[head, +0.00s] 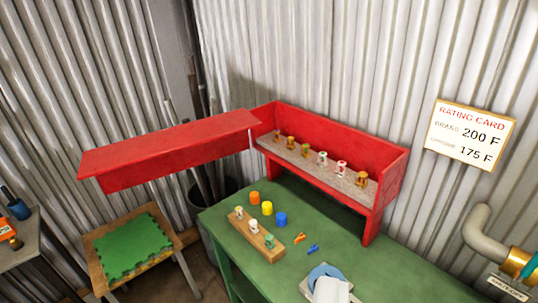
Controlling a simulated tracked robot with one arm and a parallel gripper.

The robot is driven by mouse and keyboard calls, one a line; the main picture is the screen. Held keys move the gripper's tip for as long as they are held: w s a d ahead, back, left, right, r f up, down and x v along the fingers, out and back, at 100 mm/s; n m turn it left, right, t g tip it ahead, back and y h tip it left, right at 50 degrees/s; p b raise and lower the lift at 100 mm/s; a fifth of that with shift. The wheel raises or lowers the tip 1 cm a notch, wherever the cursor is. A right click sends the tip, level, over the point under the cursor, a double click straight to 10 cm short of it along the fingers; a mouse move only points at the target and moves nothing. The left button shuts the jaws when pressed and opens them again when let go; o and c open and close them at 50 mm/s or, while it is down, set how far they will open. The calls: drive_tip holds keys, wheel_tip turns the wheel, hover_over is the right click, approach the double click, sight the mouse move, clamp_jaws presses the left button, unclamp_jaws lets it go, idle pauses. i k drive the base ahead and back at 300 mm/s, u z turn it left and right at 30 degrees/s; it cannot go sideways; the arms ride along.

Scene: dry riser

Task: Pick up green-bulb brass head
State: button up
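Several small sprinkler heads stand in a row on the grey shelf of an open red cabinet (335,128). Some look brass, such as the heads third from left (305,150) and at the right end (361,179); others look pale chrome with red. The third one seems to have a greenish tint, but the bulb colours are too small to tell surely. A wooden block (245,229) on the green bench holds three more heads; the nearest (269,241) looks greenish. My gripper is not in view.
The cabinet's red lid (170,150) juts out to the left. The green bench (390,275) carries orange, yellow and blue caps (267,208), small orange and blue pieces, and a white-and-blue item (328,284). A stool with a green mat (132,247) stands left. A rating card (470,133) hangs right.

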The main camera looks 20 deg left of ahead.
sight(305, 154)
drive_tip(key=u, duration=0.1)
drive_tip(key=i, duration=1)
drive_tip(key=z, duration=0.1)
